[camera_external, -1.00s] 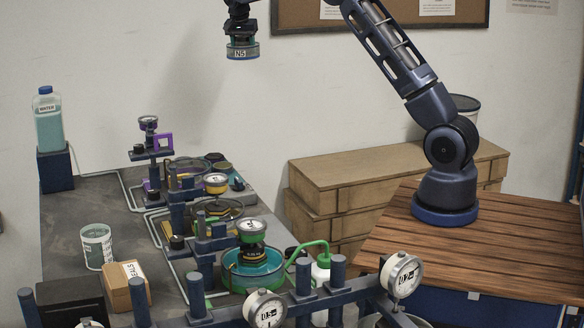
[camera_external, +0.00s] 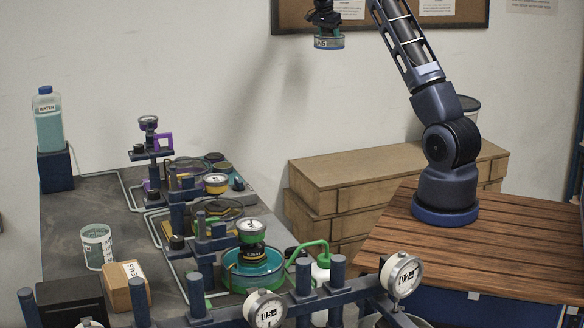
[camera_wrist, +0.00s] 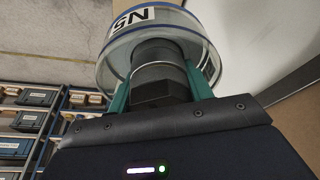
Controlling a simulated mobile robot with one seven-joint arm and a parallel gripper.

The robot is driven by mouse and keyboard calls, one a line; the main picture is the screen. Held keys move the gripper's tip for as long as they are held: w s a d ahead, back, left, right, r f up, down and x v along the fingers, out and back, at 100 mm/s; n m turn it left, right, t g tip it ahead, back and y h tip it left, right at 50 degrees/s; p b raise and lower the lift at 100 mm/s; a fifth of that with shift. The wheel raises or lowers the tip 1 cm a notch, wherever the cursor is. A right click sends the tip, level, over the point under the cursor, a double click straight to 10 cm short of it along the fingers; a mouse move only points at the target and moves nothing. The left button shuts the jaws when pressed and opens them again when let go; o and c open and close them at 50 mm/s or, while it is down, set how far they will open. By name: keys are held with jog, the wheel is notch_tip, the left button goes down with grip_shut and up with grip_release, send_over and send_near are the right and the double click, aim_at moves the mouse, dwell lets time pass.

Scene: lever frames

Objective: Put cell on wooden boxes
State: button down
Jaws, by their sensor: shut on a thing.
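The cell (camera_external: 328,41) is a short clear round container with a blue rim and a label that seems to read N5. My gripper (camera_external: 324,22) is shut on it from above and holds it high in the air, in front of the wall below the notice board. In the wrist view the cell (camera_wrist: 165,35) fills the top middle, with a green finger on each side of its dark middle part. The stacked wooden boxes (camera_external: 400,165) stand against the wall, below and right of the cell; their broad top is bare except toward the back right.
A grey bench (camera_external: 95,205) at left carries gauges, pipes, dishes, a carton (camera_external: 122,287) and a cup (camera_external: 97,246). A water bottle (camera_external: 48,120) stands at its back left. A grey bin (camera_external: 466,105) is behind my arm. The wooden table (camera_external: 500,235) around my base is clear.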

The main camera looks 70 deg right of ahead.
jog(key=m, duration=0.1)
send_over(345, 167)
jog(key=a, duration=0.2)
jog(key=f, duration=5)
jog(key=shift+w+d+f, duration=0.2)
jog(key=shift+w+f, duration=0.05)
jog(key=shift+f, duration=0.1)
jog(key=c, duration=0.6)
grip_release()
